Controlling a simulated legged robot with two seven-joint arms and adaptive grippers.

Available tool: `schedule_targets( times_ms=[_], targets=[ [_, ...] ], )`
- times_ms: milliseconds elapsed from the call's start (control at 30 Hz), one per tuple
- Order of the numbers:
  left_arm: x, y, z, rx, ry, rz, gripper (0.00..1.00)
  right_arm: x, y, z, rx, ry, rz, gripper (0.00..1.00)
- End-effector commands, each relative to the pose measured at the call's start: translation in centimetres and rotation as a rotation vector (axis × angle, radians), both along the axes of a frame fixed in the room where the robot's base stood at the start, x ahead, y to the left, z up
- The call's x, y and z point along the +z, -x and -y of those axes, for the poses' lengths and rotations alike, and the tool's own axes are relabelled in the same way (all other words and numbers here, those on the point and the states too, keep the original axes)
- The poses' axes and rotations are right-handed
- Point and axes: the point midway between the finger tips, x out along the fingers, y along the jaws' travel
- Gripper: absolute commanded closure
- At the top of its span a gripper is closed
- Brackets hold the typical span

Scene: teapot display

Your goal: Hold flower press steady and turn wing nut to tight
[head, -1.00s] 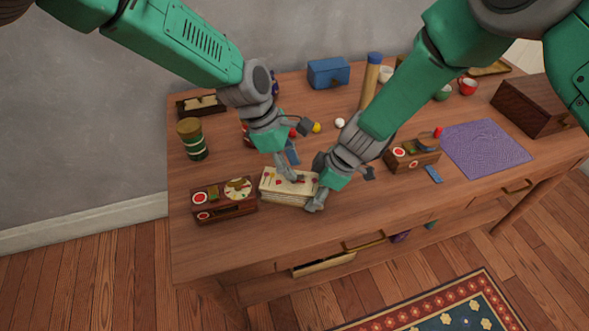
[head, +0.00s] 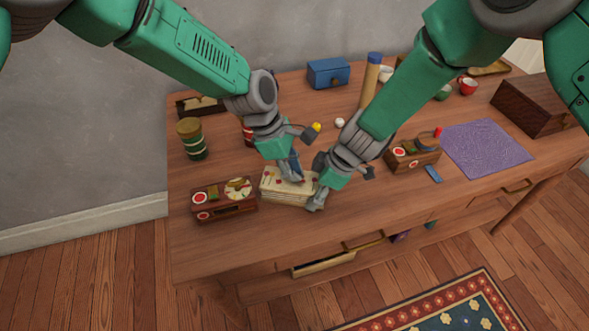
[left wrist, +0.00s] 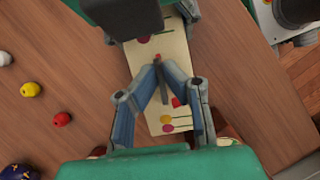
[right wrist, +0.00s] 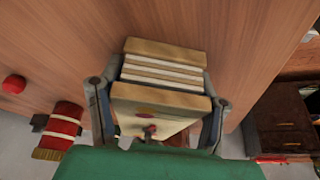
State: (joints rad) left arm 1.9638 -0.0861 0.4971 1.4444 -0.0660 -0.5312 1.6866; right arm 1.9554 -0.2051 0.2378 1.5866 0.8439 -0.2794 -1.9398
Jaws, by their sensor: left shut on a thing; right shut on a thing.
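The flower press (head: 272,194) is a layered cream block with painted flowers on top, lying near the table's front edge. The right wrist view shows its stacked layers (right wrist: 165,75) between the two fingers of my right gripper (right wrist: 155,105), which is shut on its sides. In the head view, my right gripper (head: 318,195) is at the press's right end. My left gripper (head: 296,178) is above the press, pointing down. In the left wrist view its fingertips (left wrist: 160,70) meet at a small dark wing nut (left wrist: 164,90) over the press's top board (left wrist: 145,57). The fingers partly hide the nut.
A wooden box with painted discs (head: 222,200) stands close left of the press; a similar one (head: 412,157) is to the right. A striped jar (head: 191,140), a yellow ball (head: 316,127) and a purple cloth (head: 485,148) are also on the table. The front strip is clear.

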Motion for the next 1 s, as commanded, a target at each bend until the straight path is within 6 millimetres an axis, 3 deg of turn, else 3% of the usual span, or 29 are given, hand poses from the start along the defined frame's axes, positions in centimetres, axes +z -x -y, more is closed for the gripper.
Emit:
schedule_targets(
  times_ms=[267, 1000],
  targets=[
    [0.04, -0.34, -0.06, -0.14, -0.001, 0.007, 1.0, -0.04, 0.18, -0.02, 0.004, 0.0, -0.003, 0.84],
    [0.06, -0.63, 0.09, -0.834, -0.003, 0.014, 1.0, -0.09, 0.47, -0.21, 0.011, -0.002, -0.008, 0.84]
  ],
)
